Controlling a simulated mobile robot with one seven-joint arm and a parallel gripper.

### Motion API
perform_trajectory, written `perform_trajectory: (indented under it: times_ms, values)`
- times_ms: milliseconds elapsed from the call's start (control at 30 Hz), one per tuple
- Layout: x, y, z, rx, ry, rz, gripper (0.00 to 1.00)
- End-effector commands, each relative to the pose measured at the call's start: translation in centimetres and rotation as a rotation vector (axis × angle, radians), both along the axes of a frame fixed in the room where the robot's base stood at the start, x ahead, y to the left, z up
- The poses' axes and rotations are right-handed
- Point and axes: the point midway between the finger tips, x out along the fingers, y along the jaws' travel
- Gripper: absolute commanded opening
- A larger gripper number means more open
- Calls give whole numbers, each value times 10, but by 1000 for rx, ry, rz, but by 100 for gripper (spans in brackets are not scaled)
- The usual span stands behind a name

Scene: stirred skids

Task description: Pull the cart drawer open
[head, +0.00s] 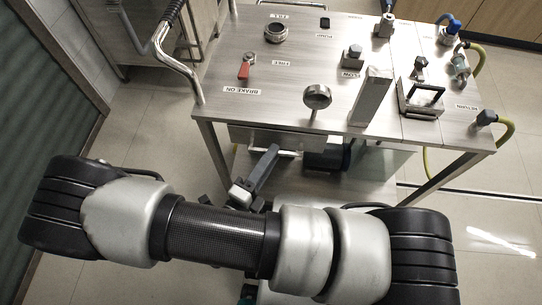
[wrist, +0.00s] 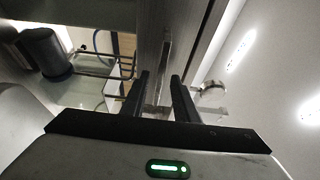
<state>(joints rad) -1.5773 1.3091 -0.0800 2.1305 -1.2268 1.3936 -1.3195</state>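The cart (head: 300,85) has a brushed steel top. Its drawer (head: 245,133) sits under the front edge of the top, left of middle, and looks shut or nearly so. A pale bar handle (head: 288,153) runs across the drawer front. My gripper (head: 272,153) reaches up to this handle from the near side, with its fingers overlapping it in the head view. In the wrist view the two fingers of my gripper (wrist: 162,85) are apart, and the handle (wrist: 165,62) shows in line with the gap between them. I cannot tell whether they touch it.
A bent steel push handle (head: 178,55) rises at the cart's left. Valves, a gauge (head: 317,96) and a red lever (head: 245,68) stand on top. A dark cylinder (wrist: 42,55) sits below the drawer. Yellow hose (head: 427,165) hangs at right. Floor at right is clear.

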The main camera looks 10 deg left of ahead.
Motion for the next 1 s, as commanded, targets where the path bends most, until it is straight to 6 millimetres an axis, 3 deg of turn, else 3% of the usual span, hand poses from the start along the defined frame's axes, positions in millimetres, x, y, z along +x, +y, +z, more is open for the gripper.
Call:
perform_trajectory:
  times_ms: [367, 533, 1000]
  values:
    - [6, -3, 0, 0, 1, -1, 27]
    - [6, -3, 0, 0, 0, -1, 0]
    - [6, -2, 0, 0, 0, -1, 0]
